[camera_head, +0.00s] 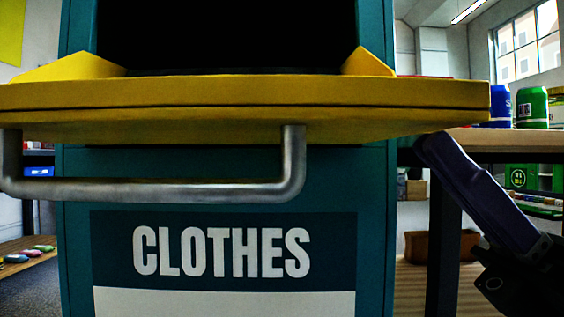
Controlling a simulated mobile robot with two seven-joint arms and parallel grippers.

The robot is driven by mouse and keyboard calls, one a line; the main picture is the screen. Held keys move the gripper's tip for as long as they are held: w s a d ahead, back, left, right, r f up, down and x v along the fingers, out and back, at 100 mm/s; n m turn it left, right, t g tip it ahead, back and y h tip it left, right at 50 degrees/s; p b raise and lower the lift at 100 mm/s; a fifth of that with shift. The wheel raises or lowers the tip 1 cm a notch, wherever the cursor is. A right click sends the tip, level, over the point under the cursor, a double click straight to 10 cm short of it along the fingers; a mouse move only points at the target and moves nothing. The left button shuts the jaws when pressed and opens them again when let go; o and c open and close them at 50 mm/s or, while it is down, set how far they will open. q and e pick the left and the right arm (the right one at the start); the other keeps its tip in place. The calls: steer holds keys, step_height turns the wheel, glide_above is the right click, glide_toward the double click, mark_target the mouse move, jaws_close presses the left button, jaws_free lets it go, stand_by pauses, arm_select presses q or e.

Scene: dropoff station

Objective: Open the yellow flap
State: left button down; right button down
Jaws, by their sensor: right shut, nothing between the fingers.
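The yellow flap (230,94) is on the front of a teal bin (76,220) marked CLOTHES. It is swung down and juts out almost level towards me, with a dark opening (235,35) above it. Its grey metal handle (180,192) hangs below the flap's front edge. My right gripper (432,145) comes up from the lower right. It is shut, with its tip close under the flap's right end; I cannot tell if it touches. It is not on the handle. My left gripper is not in view.
A wooden table (510,141) stands right of the bin, with a blue can (499,107) and a green can (532,108) on it. A low wooden surface (25,247) with small coloured items lies at the left. The space before the bin's lower front looks clear.

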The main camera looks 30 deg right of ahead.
mark_target(455, 89)
steer(key=shift+r, duration=0.1)
steer(key=r+m+t+h+p, duration=0.1)
steer(key=r+m+p, duration=0.1)
steer(key=p, duration=0.1)
steer(key=r+m+t+h+p, duration=0.1)
steer(key=r+t+p, duration=0.1)
steer(key=shift+s+a+r+m+h+p, duration=0.1)
steer(key=shift+s+r+m+h+p, duration=0.1)
steer(key=shift+r+m+h+p, duration=0.15)
steer(key=shift+r+m+t+h+p, duration=0.25)
steer(key=shift+r+m+t+p, duration=0.15)
steer(key=shift+m+t+p, duration=0.2)
steer(key=shift+f, duration=0.1)
steer(key=shift+w+f, duration=0.1)
